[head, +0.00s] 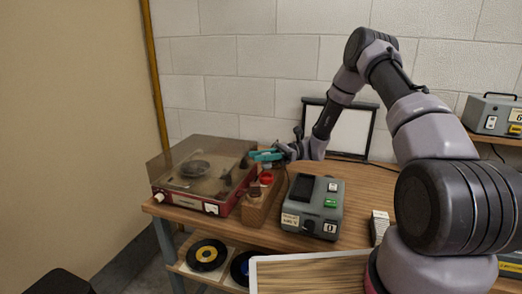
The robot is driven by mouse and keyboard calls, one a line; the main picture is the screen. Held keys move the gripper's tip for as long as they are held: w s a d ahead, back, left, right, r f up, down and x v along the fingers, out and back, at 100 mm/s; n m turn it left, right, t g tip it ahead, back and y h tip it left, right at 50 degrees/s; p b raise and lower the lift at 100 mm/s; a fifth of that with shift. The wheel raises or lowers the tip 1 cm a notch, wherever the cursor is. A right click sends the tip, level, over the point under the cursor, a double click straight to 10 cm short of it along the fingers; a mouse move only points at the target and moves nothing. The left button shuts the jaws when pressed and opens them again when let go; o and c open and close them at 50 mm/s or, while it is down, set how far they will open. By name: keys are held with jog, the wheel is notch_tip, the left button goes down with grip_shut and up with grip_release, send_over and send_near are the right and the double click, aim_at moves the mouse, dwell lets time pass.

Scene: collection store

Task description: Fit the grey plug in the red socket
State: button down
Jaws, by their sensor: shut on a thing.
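My gripper (264,156), with teal fingers, is above a wooden block (256,206) near the back of the table. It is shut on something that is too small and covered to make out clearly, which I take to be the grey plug. A red round piece (266,178), which looks like the red socket, is at the top of the wooden block just below the fingers. I cannot tell whether the held thing touches it.
A record player (185,202) with a smoky lid stands close on the left. A grey device (312,210) with a green part stands to the right. A pale-framed board (300,258) is in front. A framed panel (345,130) leans at the wall. Records (206,255) lie on the lower shelf.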

jog(key=shift+f, duration=1.9)
jog(key=shift+f, duration=0.35)
jog(key=shift+r, duration=0.4)
jog(key=shift+r, duration=0.35)
jog(key=shift+f, duration=0.75)
dwell(0.9)
jog(key=shift+r, duration=0.2)
jog(key=shift+r, duration=0.35)
jog(key=shift+r, duration=0.25)
